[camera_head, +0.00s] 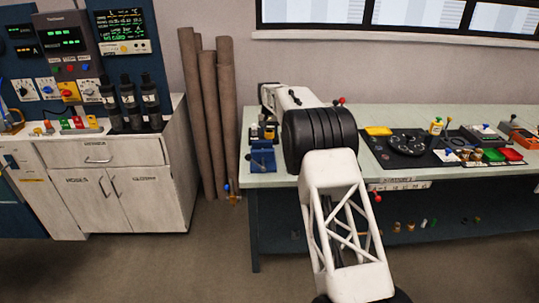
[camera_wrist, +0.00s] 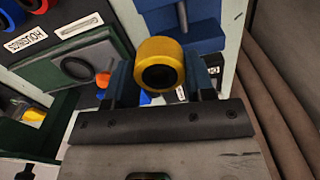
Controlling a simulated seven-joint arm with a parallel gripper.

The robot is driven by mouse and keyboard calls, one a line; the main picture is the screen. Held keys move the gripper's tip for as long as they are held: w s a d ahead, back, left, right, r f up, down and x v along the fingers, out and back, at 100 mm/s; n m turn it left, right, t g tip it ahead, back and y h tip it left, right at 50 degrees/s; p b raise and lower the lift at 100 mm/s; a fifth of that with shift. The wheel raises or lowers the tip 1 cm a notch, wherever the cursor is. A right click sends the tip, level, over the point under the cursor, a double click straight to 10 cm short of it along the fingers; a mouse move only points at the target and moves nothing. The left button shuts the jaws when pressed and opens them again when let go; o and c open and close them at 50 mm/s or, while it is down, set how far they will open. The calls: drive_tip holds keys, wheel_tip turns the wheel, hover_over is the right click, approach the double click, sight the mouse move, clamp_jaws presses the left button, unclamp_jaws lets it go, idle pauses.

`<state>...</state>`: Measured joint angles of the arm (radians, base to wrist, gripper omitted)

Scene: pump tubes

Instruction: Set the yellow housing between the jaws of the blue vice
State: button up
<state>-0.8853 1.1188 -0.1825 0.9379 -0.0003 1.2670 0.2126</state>
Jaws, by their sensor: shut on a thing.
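The yellow housing (camera_wrist: 160,62) is a short ring with a dark bore. In the wrist view it sits between the two fingers of my gripper (camera_wrist: 160,80), which is shut on it. The blue vice (camera_wrist: 205,42) shows beyond the housing at the top of the wrist view, with a grey rod at its middle; the housing and fingers hide part of it. In the head view the blue vice (camera_head: 261,160) stands at the bench's left front corner. My gripper (camera_head: 267,130) is small there, just behind and above the vice, and my arm covers the area to its right.
In the wrist view, a green tray (camera_wrist: 45,75) with a black ring lies left, near a "HOUSINGS" label (camera_wrist: 25,40). Brown rolls (camera_head: 208,115) stand left of the bench.

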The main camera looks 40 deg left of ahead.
sight(270, 142)
drive_tip(key=shift+f, duration=3)
drive_tip(key=shift+f, duration=0.1)
drive_tip(key=shift+f, duration=1.8)
drive_tip(key=shift+f, duration=0.1)
drive_tip(key=o, duration=0.9)
drive_tip(key=shift+o, duration=0.2)
drive_tip(key=shift+r, duration=6.1)
